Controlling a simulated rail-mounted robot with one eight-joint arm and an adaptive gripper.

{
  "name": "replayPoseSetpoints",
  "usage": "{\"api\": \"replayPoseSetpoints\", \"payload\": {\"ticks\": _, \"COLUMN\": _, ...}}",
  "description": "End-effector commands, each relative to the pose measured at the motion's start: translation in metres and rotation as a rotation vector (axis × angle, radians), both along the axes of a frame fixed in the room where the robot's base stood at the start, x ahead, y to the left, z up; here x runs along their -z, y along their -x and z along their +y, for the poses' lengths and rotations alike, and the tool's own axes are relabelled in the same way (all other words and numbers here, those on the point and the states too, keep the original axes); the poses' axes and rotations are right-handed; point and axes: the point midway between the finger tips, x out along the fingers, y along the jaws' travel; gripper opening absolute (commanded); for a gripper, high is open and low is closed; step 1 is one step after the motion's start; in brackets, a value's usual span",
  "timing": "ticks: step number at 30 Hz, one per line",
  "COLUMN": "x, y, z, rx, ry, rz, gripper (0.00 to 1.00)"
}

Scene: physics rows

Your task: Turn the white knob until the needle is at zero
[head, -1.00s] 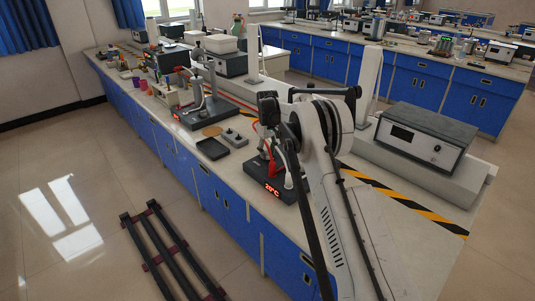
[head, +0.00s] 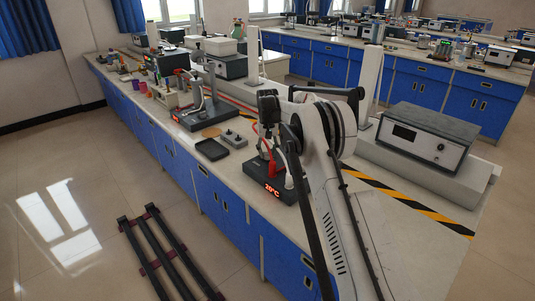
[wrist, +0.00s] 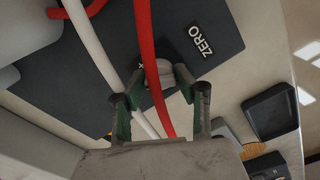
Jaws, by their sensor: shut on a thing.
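The white knob (wrist: 157,72) shows light grey in the wrist view, between the fingertips of my gripper (wrist: 159,80). My gripper is shut on it, with green-padded fingers on either side. A red tube and a white tube cross in front and hide part of the knob. A ZERO label (wrist: 200,40) lies beside it on the dark base (wrist: 85,75). In the head view my gripper (head: 267,132) reaches down over a dark stand (head: 262,178) with a red 20°C display (head: 272,190). I cannot make out the needle in either view.
A black tray (head: 212,149) and a small grey box (head: 234,139) lie on the bench left of the stand. A brown disc (head: 211,132) lies behind the tray. A large grey instrument (head: 424,138) stands at the right, behind black and yellow tape (head: 405,202).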

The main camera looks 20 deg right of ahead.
Motion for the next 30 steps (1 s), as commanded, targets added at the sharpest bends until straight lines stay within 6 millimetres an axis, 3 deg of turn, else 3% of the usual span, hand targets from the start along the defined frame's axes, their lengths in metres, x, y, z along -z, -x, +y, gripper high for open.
{"api": "replayPoseSetpoints", "payload": {"ticks": 8, "x": 0.000, "y": 0.000, "z": 0.000, "rx": 0.000, "ry": 0.000, "rz": -0.001, "gripper": 0.02}}
{"api": "replayPoseSetpoints", "payload": {"ticks": 9, "x": 0.000, "y": 0.000, "z": 0.000, "rx": 0.000, "ry": 0.000, "rz": -0.001, "gripper": 0.32}}
{"api": "replayPoseSetpoints", "payload": {"ticks": 13, "x": 0.000, "y": 0.000, "z": 0.000, "rx": 0.000, "ry": 0.000, "rz": 0.000, "gripper": 0.48}}
{"api": "replayPoseSetpoints", "payload": {"ticks": 23, "x": -0.004, "y": 0.000, "z": 0.000, "rx": 0.000, "ry": 0.000, "rz": 0.000, "gripper": 0.48}}
{"api": "replayPoseSetpoints", "payload": {"ticks": 30, "x": -0.038, "y": 0.000, "z": 0.000, "rx": 0.000, "ry": 0.000, "rz": 0.000, "gripper": 0.48}}
